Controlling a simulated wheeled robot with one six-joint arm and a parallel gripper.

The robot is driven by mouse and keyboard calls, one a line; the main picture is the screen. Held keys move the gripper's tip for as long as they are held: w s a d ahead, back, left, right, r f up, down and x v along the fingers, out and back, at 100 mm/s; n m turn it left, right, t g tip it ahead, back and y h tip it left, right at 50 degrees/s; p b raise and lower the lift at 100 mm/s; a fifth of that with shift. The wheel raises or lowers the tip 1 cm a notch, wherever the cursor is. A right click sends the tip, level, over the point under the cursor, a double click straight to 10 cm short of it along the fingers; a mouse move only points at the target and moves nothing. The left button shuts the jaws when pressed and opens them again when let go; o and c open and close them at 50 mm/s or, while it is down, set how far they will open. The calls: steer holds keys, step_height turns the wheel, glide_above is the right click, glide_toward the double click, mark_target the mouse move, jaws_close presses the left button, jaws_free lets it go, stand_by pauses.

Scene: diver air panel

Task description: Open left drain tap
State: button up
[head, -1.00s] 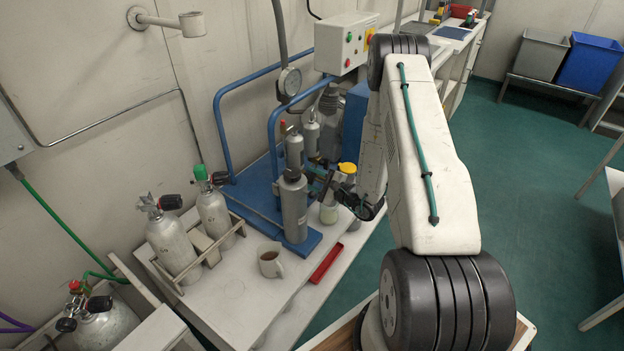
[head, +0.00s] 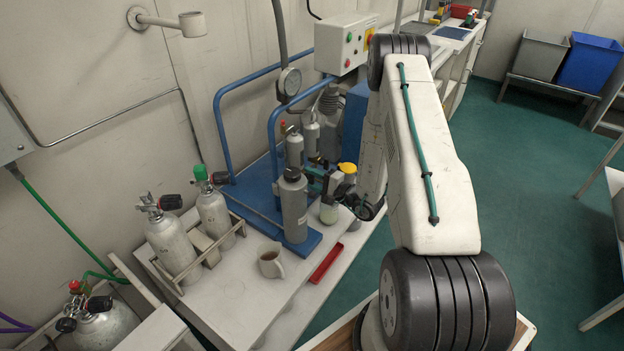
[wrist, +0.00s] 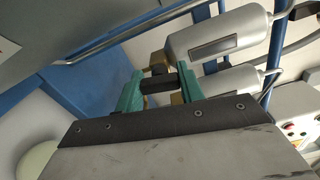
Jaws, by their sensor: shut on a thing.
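My gripper (wrist: 158,88) shows two green fingers in the wrist view, closed on a small black tap handle (wrist: 157,80). A brass fitting (wrist: 158,64) sits just beyond the handle, at the end of a grey filter cylinder (wrist: 222,44) with a dark label. A second grey cylinder (wrist: 230,80) lies beside it, its near end partly hidden by a finger. In the head view my gripper (head: 318,178) is beside the blue-framed panel, behind the dark-capped grey cylinder (head: 293,208). The handle cannot be made out there, so its exact turn is unclear.
A blue tubular frame (head: 272,130) and gauge (head: 289,81) stand close behind. Gas cylinders (head: 172,245) stand at left.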

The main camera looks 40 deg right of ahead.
stand_by(0.3)
steer(key=o, duration=1)
steer(key=v, duration=0.8)
